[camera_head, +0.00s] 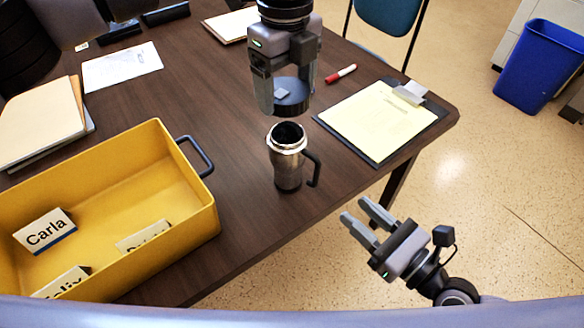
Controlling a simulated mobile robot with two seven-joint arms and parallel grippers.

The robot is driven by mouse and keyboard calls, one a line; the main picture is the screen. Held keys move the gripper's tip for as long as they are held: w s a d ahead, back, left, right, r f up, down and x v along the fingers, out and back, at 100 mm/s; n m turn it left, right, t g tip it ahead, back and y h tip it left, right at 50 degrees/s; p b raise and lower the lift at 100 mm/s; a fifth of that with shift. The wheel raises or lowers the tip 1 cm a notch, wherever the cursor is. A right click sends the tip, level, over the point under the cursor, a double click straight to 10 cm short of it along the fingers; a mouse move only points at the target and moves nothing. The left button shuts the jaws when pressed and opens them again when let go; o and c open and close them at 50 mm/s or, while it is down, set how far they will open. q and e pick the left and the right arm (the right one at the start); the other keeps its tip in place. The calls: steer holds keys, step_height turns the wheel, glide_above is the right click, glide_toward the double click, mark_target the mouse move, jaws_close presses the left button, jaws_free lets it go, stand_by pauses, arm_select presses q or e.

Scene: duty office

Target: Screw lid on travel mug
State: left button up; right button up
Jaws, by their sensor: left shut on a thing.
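The travel mug (287,171) stands upright on the dark table, open at the top, with its black handle to the right. My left gripper (287,98) points down just above and behind the mug's mouth in the picture. It is shut on the dark round lid (291,103), which is held apart from the mug. My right gripper (363,222) is open and empty, off the table's front edge to the right of the mug, with its fingers pointing up and left.
A yellow bin (209,222) with name cards stands at the left. A clipboard (432,124) with yellow paper lies right of the mug, and a red marker (341,74) lies behind. Papers (122,66) and folders (40,122) lie at the back left. Table around the mug is clear.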

mark_target(316, 183)
steer(key=x, duration=1.2)
steer(key=shift+c, duration=0.3)
jaws_close()
